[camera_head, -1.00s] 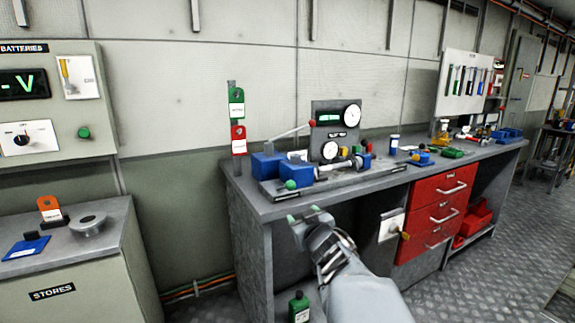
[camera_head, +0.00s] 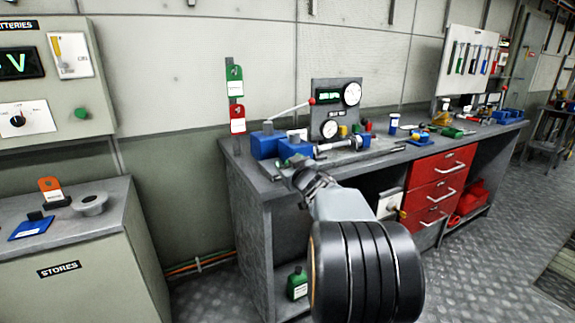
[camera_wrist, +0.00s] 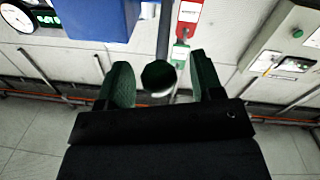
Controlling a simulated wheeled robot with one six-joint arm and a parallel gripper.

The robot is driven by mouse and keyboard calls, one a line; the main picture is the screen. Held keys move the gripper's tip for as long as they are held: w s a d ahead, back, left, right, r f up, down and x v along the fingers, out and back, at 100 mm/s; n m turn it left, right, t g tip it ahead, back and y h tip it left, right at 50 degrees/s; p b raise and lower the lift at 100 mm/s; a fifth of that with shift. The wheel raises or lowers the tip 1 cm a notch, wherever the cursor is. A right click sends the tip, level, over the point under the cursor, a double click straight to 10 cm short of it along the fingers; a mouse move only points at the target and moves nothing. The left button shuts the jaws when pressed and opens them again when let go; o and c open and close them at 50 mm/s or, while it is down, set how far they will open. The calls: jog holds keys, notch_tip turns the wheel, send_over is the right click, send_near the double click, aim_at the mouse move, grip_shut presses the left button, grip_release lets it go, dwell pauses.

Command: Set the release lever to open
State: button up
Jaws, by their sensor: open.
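The hydraulic test rig stands at the left end of the workbench, with blue blocks (camera_head: 265,142) and a gauge panel (camera_head: 337,110). A long lever (camera_head: 288,112) with a red ball end slants up to the right above the blocks. A dark green knob (camera_wrist: 158,76) shows in the wrist view; it seems to be the release lever's end, but no label is readable. My gripper (camera_head: 291,166) is at the rig's front left edge. In the wrist view my gripper (camera_wrist: 161,82) is open, its fingers on either side of the knob. Contact cannot be told.
Green and red tags (camera_head: 235,98) hang on a post behind the bench's left end. A stores cabinet (camera_head: 85,255) stands at left, with a gap before the bench. Red drawers (camera_head: 440,185) are at right. A green bottle (camera_head: 297,283) stands low under the bench.

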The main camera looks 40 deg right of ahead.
jog(key=shift+x, duration=0.85)
grip_shut()
